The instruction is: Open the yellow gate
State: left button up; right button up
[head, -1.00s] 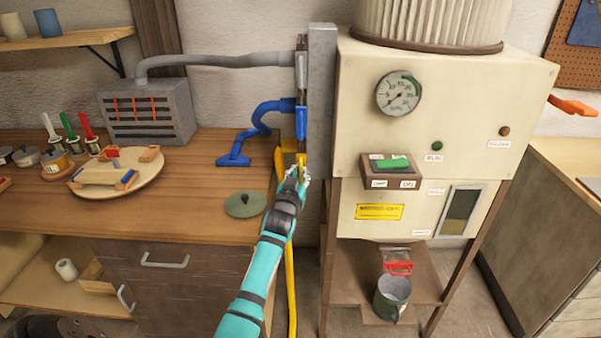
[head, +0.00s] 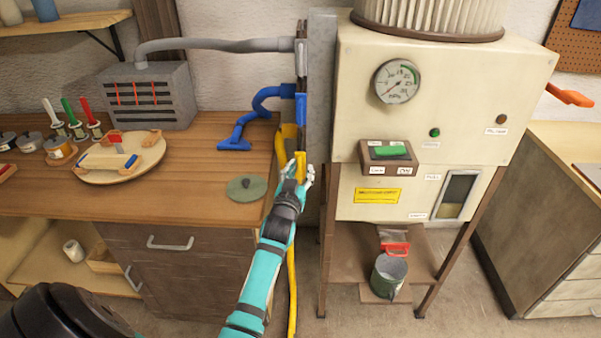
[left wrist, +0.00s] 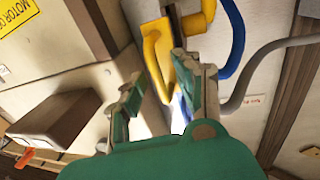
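The yellow gate (head: 300,166) is a slim upright piece on the grey post's left side, below the blue gate (head: 301,107). In the left wrist view its yellow slotted handle (left wrist: 156,50) shows ahead, beyond the fingertips. My left gripper (head: 301,178) is just below and in front of the yellow gate, partly covering its lower end. In the left wrist view the fingers (left wrist: 163,95) stand apart with nothing clearly held between them. The yellow hose (head: 287,135) bends beside the gate and runs down behind my arm. My right gripper is not in view.
The cream machine (head: 440,110) stands close to the right of the grey post (head: 321,90). The workbench (head: 200,190) with a green lid (head: 247,187) is on the left. A blue hose (head: 262,100) curves above the gripper. Floor is open in front.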

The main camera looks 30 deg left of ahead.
pick_arm(q)
jog(key=shift+s, duration=0.1)
jog(key=shift+s+d+f, duration=0.1)
jog(key=shift+s+f, duration=0.05)
jog(key=shift+s, duration=0.3)
jog(key=v, duration=1.1)
jog(key=s+d+f+m+g+h, duration=0.15)
jog(key=d+f, duration=0.25)
jog(key=f, duration=0.6)
jog(key=d+f+m+g+h, duration=0.1)
jog(key=d+f+g+h, duration=0.15)
jog(key=f, duration=0.75)
jog(key=s+d+f+m+g+h, duration=0.1)
jog(key=s+d+f+g, duration=0.2)
jog(key=f, duration=0.5)
jog(key=s+d+f+g+h, duration=0.1)
jog(key=s+d+f, duration=0.2)
jog(key=s+f, duration=0.45)
jog(key=s+d+f+m+g, duration=0.2)
jog(key=s+f+g, duration=0.2)
jog(key=s+f, duration=0.9)
jog(key=s+a+f+g, duration=0.1)
jog(key=s+f+g, duration=0.1)
jog(key=s, duration=0.7)
jog(key=s+a+f+g, duration=0.2)
jog(key=s+f, duration=0.3)
jog(key=s, duration=0.5)
jog(key=shift+s+m, duration=0.2)
jog(key=shift+m, duration=0.25)
